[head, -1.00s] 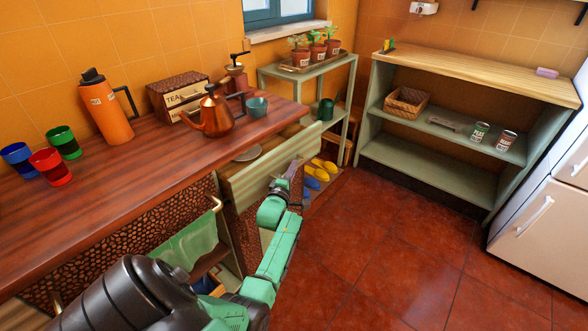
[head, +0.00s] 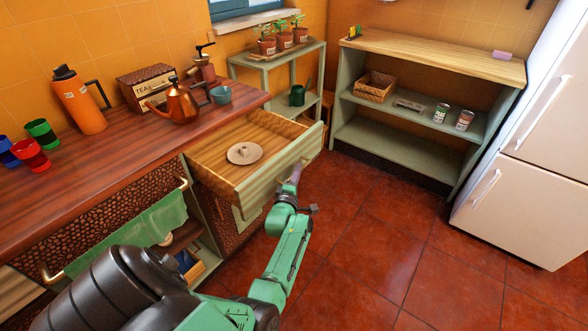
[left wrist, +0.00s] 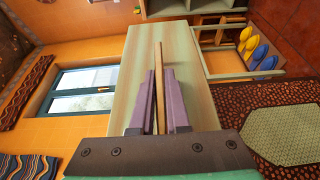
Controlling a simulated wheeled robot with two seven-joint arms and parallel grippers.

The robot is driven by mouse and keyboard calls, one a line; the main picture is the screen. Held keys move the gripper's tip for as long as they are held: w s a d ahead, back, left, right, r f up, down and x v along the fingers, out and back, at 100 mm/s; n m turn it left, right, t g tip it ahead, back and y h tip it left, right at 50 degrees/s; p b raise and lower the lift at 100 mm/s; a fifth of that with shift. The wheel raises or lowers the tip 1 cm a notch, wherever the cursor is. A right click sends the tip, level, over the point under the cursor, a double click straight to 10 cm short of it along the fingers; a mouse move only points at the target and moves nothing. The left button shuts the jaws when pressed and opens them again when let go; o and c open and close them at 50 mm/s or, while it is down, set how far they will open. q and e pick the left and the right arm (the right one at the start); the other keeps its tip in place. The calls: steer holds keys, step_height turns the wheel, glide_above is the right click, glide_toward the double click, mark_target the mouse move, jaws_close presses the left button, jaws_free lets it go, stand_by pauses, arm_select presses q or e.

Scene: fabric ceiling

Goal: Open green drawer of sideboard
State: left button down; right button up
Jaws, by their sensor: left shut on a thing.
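The sideboard (head: 120,128) has a dark red-brown wooden top and runs along the left wall. Its pale green drawer (head: 275,185) stands well out from the body, with its wooden inside showing. In the left wrist view the green drawer front (left wrist: 185,60) fills the middle. My left gripper (head: 292,180) is at the drawer front. In the left wrist view its purple fingers (left wrist: 160,95) are closed on a thin wooden bar, apparently the drawer handle (left wrist: 158,60). My right gripper is out of view.
A saucer (head: 245,153) with a small pale object lies in the drawer. A copper kettle (head: 180,103), a teal bowl (head: 221,95) and an orange flask (head: 80,103) stand on top. A green towel (head: 130,240) hangs in front. The tiled floor (head: 375,245) to the right is clear.

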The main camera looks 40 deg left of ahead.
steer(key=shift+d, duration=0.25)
arm_select(q)
steer(key=c, duration=0.9)
jaws_free()
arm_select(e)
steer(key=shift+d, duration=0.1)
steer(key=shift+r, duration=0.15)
arm_select(q)
steer(key=shift+s+d+p, duration=0.1)
steer(key=shift+s+p, duration=0.15)
steer(key=shift+p, duration=0.05)
steer(key=p+v, duration=0.7)
steer(key=v, duration=0.7)
steer(key=shift+p, duration=0.35)
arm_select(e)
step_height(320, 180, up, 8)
arm_select(q)
steer(key=shift+f, duration=0.1)
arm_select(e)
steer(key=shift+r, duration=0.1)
